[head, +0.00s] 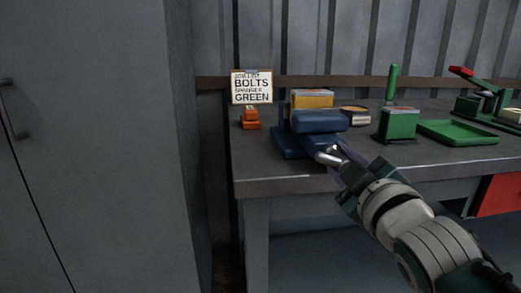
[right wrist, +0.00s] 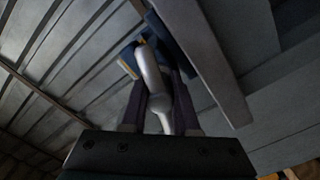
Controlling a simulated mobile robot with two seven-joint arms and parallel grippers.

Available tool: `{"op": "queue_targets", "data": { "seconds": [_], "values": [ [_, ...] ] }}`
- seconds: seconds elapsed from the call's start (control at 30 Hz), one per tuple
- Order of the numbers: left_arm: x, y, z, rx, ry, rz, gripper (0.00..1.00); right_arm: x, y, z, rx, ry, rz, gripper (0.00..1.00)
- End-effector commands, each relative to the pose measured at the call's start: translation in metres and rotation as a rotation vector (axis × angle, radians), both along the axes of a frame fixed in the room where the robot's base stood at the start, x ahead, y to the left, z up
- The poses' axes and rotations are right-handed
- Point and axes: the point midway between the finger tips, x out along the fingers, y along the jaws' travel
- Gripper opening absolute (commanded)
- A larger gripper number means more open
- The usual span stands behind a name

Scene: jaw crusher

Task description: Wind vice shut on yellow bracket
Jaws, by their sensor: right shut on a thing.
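The blue vice (head: 318,122) stands at the front left of the grey workbench. The yellow bracket (head: 312,102) shows upright behind the vice's front jaw; its lower part is hidden, so I cannot tell whether both jaws touch it. My right gripper (head: 338,158) is at the front of the vice, shut on the silver vice handle (head: 326,156). In the right wrist view the handle (right wrist: 151,78) runs up between the two dark fingers (right wrist: 160,100), with a little blue and yellow beyond. My left gripper is not in view.
A sign (head: 252,87) stands in an orange holder (head: 250,120) left of the vice. A grey cabinet (head: 90,150) fills the left.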

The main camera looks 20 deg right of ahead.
Motion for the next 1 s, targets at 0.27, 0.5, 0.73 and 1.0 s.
{"op": "queue_targets", "data": {
  "seconds": [0.27,0.5,0.73,1.0],
  "values": [
    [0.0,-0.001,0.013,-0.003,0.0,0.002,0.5,0.0,0.0,-0.001,0.262,-0.056,-0.001,0.0],
    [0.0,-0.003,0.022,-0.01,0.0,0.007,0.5,0.0,0.001,-0.001,0.485,-0.11,-0.002,0.0],
    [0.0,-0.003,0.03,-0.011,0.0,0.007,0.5,0.0,0.001,-0.001,0.697,-0.161,-0.001,0.0],
    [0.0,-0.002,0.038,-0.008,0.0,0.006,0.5,0.0,0.001,-0.002,0.944,-0.22,-0.002,0.0]
  ]
}}
